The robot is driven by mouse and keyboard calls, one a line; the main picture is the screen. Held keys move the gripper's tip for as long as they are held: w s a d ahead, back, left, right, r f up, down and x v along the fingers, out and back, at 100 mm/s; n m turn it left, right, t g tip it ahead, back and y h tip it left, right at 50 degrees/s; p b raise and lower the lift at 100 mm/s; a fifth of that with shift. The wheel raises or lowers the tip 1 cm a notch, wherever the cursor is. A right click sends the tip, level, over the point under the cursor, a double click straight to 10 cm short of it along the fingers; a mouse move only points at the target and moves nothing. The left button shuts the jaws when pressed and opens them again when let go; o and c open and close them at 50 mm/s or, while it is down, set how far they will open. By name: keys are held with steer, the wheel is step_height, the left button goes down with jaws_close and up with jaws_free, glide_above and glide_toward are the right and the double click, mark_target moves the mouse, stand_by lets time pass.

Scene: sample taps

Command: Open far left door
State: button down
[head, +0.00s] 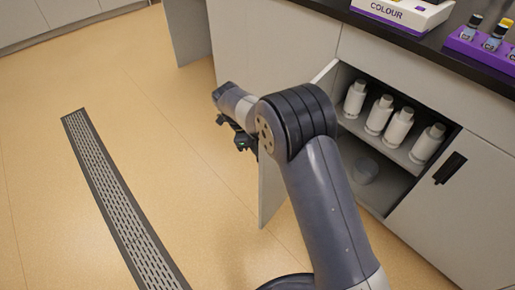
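A pale grey cabinet door (271,192) stands swung open, left of an open cabinet (381,207) with a shelf. My arm covers much of the door, and its handle is not visible. A second door (470,185) with a black handle, right of the opening, is shut. My gripper (238,135) is left of the open door, near its free edge. Its dark fingers are small and partly hidden by my wrist. I cannot tell whether it touches the door or how wide it is.
Several white bottles (378,115) stand on the cabinet shelf, with a clear container (364,171) below. A dark worktop (440,48) holds a COLOUR box (400,14) and a purple rack (478,50). A pale upright panel (188,32) stands behind. A drain grate (115,205) crosses the open floor at left.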

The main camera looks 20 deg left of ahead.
steer(key=c, duration=1.5)
jaws_free()
steer(key=shift+r, duration=0.1)
steer(key=p+v, duration=0.3)
steer(key=v, duration=0.7)
steer(key=shift+r, duration=0.3)
steer(key=b+x, duration=0.3)
steer(key=x, duration=0.8)
steer(key=shift+a, duration=0.15)
steer(key=shift+s, duration=0.1)
